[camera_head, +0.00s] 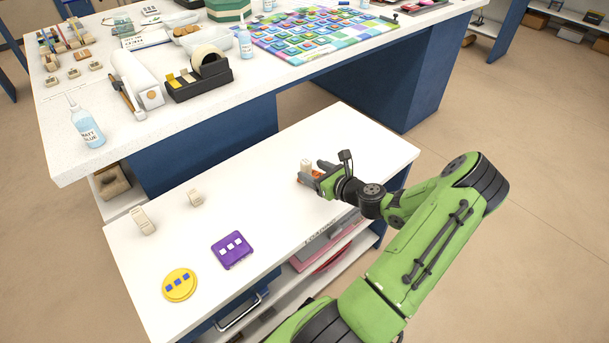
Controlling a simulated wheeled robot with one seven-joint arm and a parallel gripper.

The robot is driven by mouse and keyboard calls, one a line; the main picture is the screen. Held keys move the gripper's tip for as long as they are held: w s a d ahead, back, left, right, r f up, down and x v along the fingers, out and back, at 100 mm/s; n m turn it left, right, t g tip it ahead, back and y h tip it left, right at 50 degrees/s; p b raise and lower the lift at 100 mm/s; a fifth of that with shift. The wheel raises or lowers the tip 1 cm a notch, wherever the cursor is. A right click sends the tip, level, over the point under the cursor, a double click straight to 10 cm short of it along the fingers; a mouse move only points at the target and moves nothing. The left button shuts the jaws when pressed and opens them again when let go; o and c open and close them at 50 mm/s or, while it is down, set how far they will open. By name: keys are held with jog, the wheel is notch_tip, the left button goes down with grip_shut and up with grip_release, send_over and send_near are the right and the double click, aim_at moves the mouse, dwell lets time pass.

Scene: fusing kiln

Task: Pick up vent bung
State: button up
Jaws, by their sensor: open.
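A small pale plug (306,165), which looks like the vent bung, stands upright on the white low table (265,215), toward its back right. My gripper (311,172) is low over the table at the plug, its grey fingers apart, pointing left. The plug shows at or between the fingertips. I cannot tell whether the fingers touch it. Its lower part is hidden by the near finger, and a bit of orange shows beside it.
Two pale blocks (144,222) (195,198), a purple square tile (232,249) and a yellow disc (180,285) lie on the left of the low table. Behind stands a higher white bench (200,115) with a glue bottle (87,126) and tape dispenser (200,78). The low table's middle is clear.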

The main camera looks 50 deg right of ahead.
aim_at(302, 164)
jog(key=b+x, duration=0.2)
jog(key=x, duration=0.3)
jog(key=shift+w, duration=0.4)
jog(key=shift+r, duration=0.1)
